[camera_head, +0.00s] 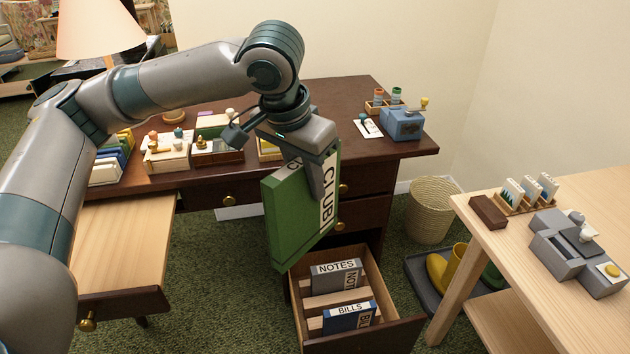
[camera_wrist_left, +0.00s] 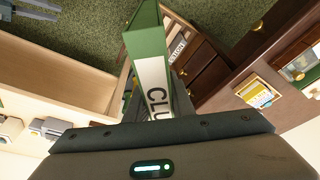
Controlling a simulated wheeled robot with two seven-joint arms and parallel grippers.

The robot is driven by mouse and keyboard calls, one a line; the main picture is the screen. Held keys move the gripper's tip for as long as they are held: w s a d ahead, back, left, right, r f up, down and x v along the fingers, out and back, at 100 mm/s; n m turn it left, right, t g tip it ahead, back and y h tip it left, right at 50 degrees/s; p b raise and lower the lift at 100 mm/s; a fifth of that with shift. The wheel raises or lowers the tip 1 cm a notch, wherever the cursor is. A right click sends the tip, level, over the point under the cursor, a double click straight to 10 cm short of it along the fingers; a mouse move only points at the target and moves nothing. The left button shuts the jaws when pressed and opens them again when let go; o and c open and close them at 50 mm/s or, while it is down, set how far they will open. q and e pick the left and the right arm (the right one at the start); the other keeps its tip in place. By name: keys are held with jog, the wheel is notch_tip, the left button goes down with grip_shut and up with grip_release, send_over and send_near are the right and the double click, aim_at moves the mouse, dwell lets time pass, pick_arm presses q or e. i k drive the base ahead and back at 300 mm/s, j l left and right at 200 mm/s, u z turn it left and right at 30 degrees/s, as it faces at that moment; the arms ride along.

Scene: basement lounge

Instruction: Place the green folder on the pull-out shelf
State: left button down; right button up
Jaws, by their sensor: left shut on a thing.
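The green folder (camera_head: 290,215) has a white spine label reading CLUB. My left gripper (camera_head: 318,180) is shut on it and holds it upright in the air, above and just behind the open drawer. The folder also shows in the left wrist view (camera_wrist_left: 148,45), sticking out beyond the gripper. The pull-out shelf (camera_head: 125,235) is a pale wooden board with a dark front and a brass knob. It extends from the desk at the left, and its visible top is bare. My left arm hides part of its left side.
The dark desk (camera_head: 350,95) carries trays and boxes, with a blue sharpener-like device (camera_head: 402,124) at right. A wicker basket (camera_head: 432,210) and a pale table (camera_head: 500,262) stand right.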

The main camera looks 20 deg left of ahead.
aim_at(105, 239)
jog(key=k+j+u, duration=0.15)
jog(key=j+u, duration=0.15)
jog(key=j, duration=0.6)
jog(key=j+u, duration=0.3)
jog(key=j, duration=0.65)
jog(key=k, duration=0.05)
